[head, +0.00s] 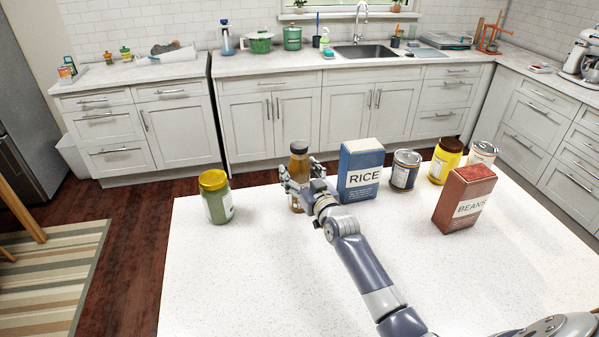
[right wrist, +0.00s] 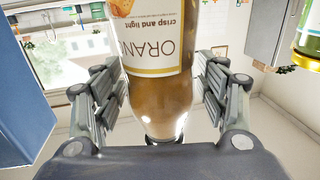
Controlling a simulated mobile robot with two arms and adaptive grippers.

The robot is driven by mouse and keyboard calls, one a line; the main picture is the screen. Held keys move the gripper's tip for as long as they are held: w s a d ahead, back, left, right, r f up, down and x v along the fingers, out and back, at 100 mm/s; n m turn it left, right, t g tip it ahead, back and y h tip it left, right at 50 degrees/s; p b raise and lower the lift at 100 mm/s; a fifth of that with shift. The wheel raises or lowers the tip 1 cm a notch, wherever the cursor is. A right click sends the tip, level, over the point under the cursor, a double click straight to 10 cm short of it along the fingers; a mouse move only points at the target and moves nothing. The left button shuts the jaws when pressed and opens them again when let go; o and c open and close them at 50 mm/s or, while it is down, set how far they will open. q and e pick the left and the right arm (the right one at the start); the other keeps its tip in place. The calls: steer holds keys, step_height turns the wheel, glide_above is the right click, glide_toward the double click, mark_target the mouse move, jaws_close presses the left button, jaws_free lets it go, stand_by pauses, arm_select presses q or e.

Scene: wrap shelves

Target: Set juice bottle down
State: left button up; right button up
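The juice bottle (head: 298,168), brown with a dark cap, stands upright at the far side of the white counter, between the green jar and the rice box. My right gripper (head: 304,185) is around it, with fingers on both sides. In the right wrist view the bottle (right wrist: 158,50), with an orange-juice label upside down, fills the space between the finger pads (right wrist: 160,85), which appear to press on its sides. The bottle's base is partly hidden by the gripper, so I cannot tell whether it touches the counter. My left gripper is not in view.
A green jar with yellow lid (head: 217,198) stands left of the bottle. A blue rice box (head: 360,172) is close on its right, then a dark can (head: 405,171), yellow jar (head: 445,161), another can (head: 482,153) and a red beans box (head: 463,200). The counter's front left (head: 235,280) is clear.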

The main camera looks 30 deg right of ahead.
steer(key=shift+r, duration=0.15)
steer(key=s+b, duration=0.1)
steer(key=s, duration=1.1)
steer(key=shift+a+b, duration=0.35)
